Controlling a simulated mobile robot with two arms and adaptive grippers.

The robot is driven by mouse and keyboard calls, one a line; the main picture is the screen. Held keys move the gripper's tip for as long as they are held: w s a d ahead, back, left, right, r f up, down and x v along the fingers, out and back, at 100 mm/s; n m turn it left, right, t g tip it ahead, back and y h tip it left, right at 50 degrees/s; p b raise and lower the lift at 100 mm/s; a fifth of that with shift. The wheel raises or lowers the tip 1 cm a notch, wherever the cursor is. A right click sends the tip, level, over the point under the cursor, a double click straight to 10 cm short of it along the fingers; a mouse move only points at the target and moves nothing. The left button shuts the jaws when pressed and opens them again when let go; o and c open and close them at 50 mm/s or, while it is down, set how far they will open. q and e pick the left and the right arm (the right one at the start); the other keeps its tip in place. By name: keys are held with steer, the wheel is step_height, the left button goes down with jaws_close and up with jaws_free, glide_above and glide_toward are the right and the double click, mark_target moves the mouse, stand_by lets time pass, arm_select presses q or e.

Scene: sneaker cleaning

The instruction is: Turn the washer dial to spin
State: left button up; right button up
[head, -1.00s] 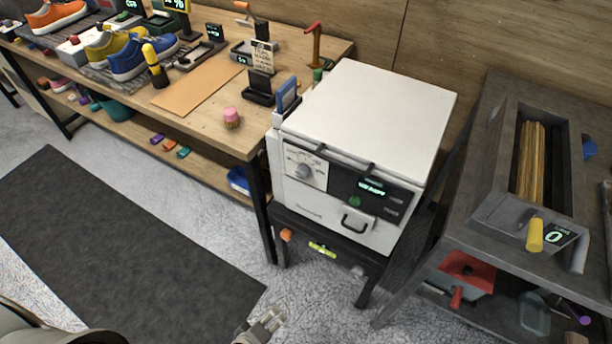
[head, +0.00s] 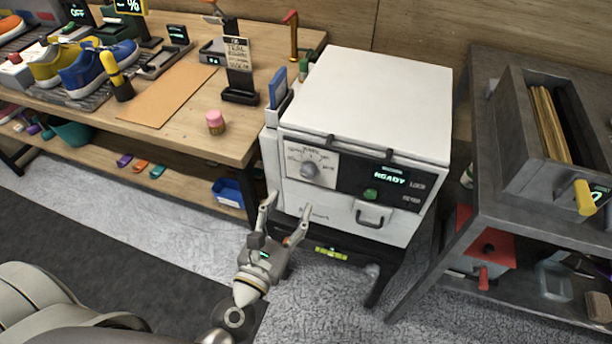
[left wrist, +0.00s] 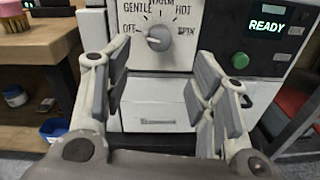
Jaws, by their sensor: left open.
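The white washer (head: 375,105) stands on a dark stand, its front facing me. Its round grey dial (head: 309,169) is at the left of the front panel; in the left wrist view the dial (left wrist: 158,38) has labels OFF, GENTLE, HOT and SPIN around it, with one top label cut off. I cannot tell surely which label it points at. The lit display (head: 390,178) reads READY. My left gripper (head: 287,208) is open and empty, below and in front of the dial, apart from it. In the left wrist view its fingers (left wrist: 158,95) frame the drawer front below the dial. My right gripper is not visible.
A green button (head: 370,194) and a drawer handle (head: 370,215) are right of the dial. A wooden bench (head: 190,125) with shoes and tools adjoins on the left. A dark grey table (head: 505,120) stands close on the right. Floor in front is clear.

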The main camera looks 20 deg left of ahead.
mark_target(306, 175)
arm_select(q)
steer(key=w, duration=0.2)
steer(key=w+p, duration=0.1)
steer(key=w, duration=0.2)
steer(key=w+p, duration=0.1)
steer(key=w, duration=0.2)
steer(key=shift+w+d+r, duration=0.1)
steer(key=shift+d, duration=0.15)
steer(key=shift+w, duration=0.7)
steer(key=shift+c, duration=0.9)
steer(key=c, duration=0.8)
steer(key=shift+p, duration=0.3)
steer(key=shift+c, duration=0.2)
